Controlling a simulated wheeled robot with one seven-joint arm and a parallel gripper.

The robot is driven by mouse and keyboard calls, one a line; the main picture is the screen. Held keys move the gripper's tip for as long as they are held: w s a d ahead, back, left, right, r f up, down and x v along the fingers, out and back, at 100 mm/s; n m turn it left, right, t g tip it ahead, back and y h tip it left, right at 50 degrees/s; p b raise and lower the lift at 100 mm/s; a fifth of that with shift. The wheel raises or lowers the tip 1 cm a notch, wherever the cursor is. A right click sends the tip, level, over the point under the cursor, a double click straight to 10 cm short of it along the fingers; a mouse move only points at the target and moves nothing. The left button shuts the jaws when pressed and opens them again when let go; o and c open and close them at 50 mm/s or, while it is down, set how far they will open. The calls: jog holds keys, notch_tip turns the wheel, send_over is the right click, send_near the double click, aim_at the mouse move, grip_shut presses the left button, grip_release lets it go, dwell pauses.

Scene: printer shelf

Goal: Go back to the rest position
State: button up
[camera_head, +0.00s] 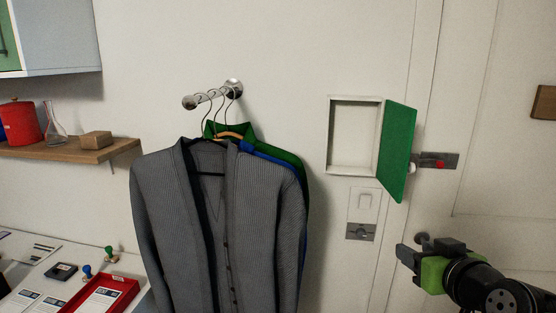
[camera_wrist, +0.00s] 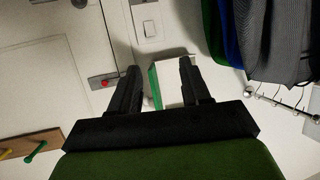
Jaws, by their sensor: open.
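My gripper (camera_head: 408,262) is at the lower right in the head view, in front of the white door (camera_head: 490,150). In the wrist view its two dark fingers (camera_wrist: 160,70) stand apart with nothing held between them. A small wall box (camera_head: 354,138) hangs open above and to the left of my gripper. Its green door (camera_head: 398,152) is swung out to the right. In the wrist view, which is turned over, the green door (camera_wrist: 154,88) shows between the fingers, apart from them as far as I can tell.
Jackets (camera_head: 225,220) hang from a wall peg (camera_head: 212,95) left of the box. A door latch with a red spot (camera_head: 438,161) is behind the green door. A light switch (camera_head: 364,203) is below the box. A shelf (camera_head: 70,150) and desk (camera_head: 45,255) are at left.

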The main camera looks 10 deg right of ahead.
jog(key=s+a+f+n+g+y, duration=0.1)
jog(key=s+a+f+g, duration=0.2)
jog(key=a, duration=0.6)
jog(key=s+a+f+g, duration=0.2)
jog(key=s+a+f, duration=0.1)
jog(key=s, duration=0.4)
jog(key=s+a+f+g, duration=0.3)
jog(key=s+a+f, duration=0.1)
jog(key=s, duration=0.4)
jog(key=shift+a+f, duration=0.15)
jog(key=shift+f, duration=0.25)
